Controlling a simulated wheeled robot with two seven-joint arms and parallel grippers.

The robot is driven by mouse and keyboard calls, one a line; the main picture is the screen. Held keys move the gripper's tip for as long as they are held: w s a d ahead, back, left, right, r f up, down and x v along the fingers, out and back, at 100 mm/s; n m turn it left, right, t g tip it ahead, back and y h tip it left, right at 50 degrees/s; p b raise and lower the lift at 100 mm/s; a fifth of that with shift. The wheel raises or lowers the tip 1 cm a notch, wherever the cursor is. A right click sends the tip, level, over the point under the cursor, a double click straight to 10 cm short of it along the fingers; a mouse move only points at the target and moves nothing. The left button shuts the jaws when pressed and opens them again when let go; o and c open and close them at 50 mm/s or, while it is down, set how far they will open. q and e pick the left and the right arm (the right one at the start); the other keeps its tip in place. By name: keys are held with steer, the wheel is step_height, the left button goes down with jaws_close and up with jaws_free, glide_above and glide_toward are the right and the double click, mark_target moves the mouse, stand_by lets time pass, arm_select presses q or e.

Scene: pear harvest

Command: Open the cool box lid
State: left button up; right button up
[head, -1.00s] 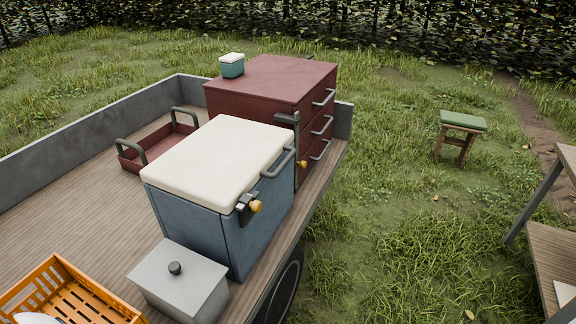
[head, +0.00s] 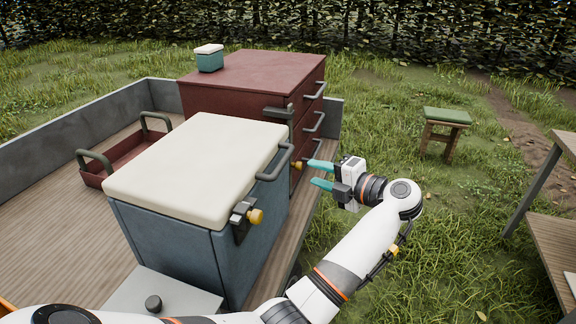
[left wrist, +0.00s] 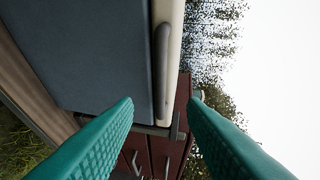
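The cool box (head: 185,250) has a blue body and a cream lid (head: 200,165), which lies shut on it. A grey bar handle (head: 275,165) sits on the lid's right edge, and a dark latch with a yellow knob (head: 255,216) is near its front corner. My left gripper (head: 312,173) is open and empty, to the right of the handle and apart from it. In the left wrist view the handle (left wrist: 162,75) and the cream lid edge (left wrist: 175,25) show beyond the two teal fingers (left wrist: 160,125). My right gripper is not in view.
A red drawer cabinet (head: 250,75) with a small teal box (head: 209,60) on top stands behind the cool box. A lidded grey box (head: 135,290) is in front, partly hidden by my arm. A red tray (head: 130,160) lies left. Grass to the right is open around a stool (head: 446,116).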

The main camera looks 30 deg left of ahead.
mark_target(286, 163)
arm_select(q)
steer(key=b+x, duration=0.2)
steer(key=x, duration=0.8)
steer(key=shift+a+f+b, duration=0.15)
steer(key=shift+a+b, duration=0.2)
steer(key=shift+a, duration=0.5)
steer(key=c, duration=0.8)
jaws_close()
